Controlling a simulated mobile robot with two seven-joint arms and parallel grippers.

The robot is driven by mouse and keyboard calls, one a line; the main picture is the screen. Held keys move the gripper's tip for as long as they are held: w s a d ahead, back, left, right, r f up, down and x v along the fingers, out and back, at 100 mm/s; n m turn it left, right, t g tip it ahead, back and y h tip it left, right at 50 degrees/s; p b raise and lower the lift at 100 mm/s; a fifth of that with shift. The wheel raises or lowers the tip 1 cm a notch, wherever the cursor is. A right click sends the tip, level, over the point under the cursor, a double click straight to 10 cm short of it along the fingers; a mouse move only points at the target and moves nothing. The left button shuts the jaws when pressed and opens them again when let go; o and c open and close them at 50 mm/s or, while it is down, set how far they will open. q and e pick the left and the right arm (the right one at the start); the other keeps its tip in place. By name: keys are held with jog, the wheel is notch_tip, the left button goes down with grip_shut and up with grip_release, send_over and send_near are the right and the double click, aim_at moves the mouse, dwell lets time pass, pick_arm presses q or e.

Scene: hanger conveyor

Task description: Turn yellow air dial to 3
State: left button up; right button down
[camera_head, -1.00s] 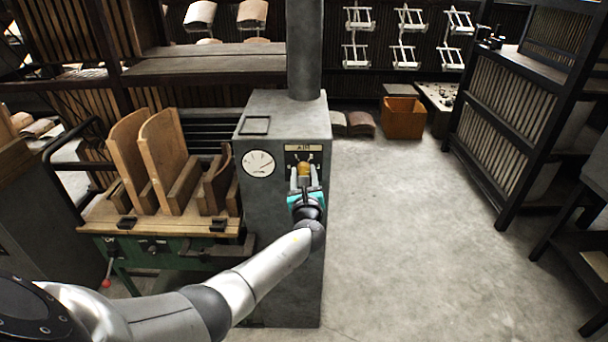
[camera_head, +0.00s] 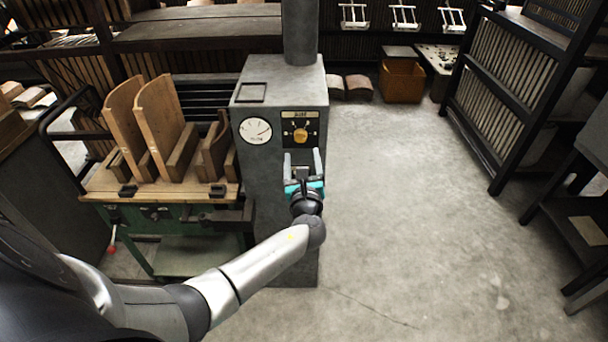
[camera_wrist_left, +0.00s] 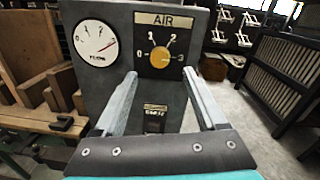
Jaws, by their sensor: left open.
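The yellow air dial (camera_head: 300,136) sits on a black panel under an AIR label on the front of the grey cabinet (camera_head: 252,180). In the left wrist view the round yellow dial (camera_wrist_left: 160,53) shows whole, with the marks 0, 1, 2 and 3 around it. I cannot tell for certain which mark its pointer faces. My left gripper (camera_head: 303,157) is open and empty, in front of the cabinet and just below the dial in the picture. In the wrist view its fingers (camera_wrist_left: 158,76) are apart, with tips below the dial and not on it. My right gripper is out of view.
A white round gauge (camera_head: 255,131) is left of the dial. A green-framed cart (camera_head: 160,215) with wooden pieces stands left of the cabinet. A dark rack (camera_head: 505,95) stands at the right, and an orange-brown bin (camera_head: 402,80) behind. The floor right of the cabinet is clear.

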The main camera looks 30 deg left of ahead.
pick_arm(q)
jog(key=v, duration=0.8)
jog(key=shift+p, duration=0.45)
